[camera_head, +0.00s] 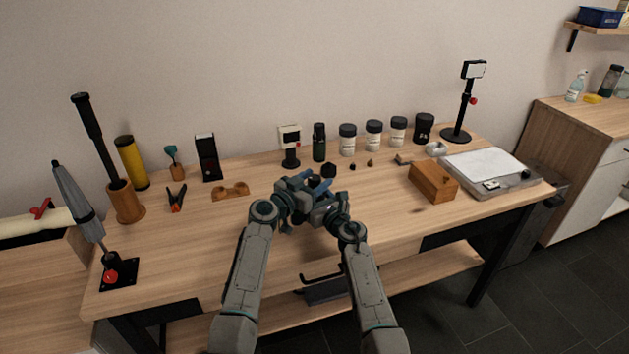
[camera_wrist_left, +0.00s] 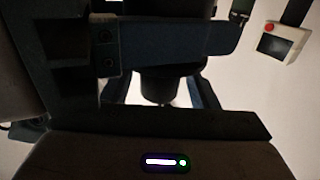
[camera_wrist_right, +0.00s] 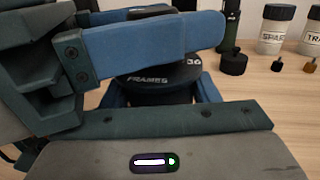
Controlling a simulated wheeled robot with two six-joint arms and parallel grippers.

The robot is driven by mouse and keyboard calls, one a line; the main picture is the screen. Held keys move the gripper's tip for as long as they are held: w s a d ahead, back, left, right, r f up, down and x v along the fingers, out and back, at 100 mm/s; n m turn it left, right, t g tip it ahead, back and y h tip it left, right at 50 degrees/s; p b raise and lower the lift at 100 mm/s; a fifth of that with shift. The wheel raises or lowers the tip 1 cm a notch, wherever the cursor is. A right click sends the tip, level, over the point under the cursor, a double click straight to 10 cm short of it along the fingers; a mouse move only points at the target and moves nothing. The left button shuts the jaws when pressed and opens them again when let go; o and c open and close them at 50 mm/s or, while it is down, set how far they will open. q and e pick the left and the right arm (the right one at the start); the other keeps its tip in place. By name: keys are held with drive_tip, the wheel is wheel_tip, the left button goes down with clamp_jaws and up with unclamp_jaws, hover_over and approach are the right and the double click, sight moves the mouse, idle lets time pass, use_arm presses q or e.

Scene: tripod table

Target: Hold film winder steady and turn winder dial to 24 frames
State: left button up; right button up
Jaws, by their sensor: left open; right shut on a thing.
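The film winder (camera_wrist_right: 152,84) is a dark round body with a dial top, close up in the right wrist view. White lettering reads "FRAMES", with what looks like "30" towards the right edge. My right gripper (camera_wrist_right: 158,98) is shut on the winder body, a blue finger on each side.
A black cap (camera_head: 328,170) stands just behind the grippers. Behind are a small-screen stand (camera_head: 290,147), a dark bottle (camera_head: 319,143) and labelled jars (camera_head: 347,140). A wooden box (camera_head: 433,181) is at right, a wooden rest (camera_head: 230,191) at left. The table front is clear.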

use_arm(q)
drive_tip(key=c, duration=1)
drive_tip(key=shift+o, duration=0.2)
drive_tip(key=m+g+h, duration=0.3)
drive_tip(key=shift+w+g, duration=0.1)
drive_tip(key=shift+g, duration=0.3)
drive_tip(key=shift+f+m+g+h, duration=0.1)
drive_tip(key=shift+m+g+h, duration=0.55)
drive_tip(key=shift+m+g, duration=0.6)
drive_tip(key=shift+f+m+g+h, duration=0.1)
drive_tip(key=shift+m+g+h, duration=0.65)
drive_tip(key=shift+g, duration=0.8)
drive_tip(key=shift+r+m+g, duration=0.15)
drive_tip(key=shift+m+g, duration=0.25)
drive_tip(key=shift+g, duration=0.2)
drive_tip(key=o, duration=1)
drive_tip(key=shift+c, duration=0.2)
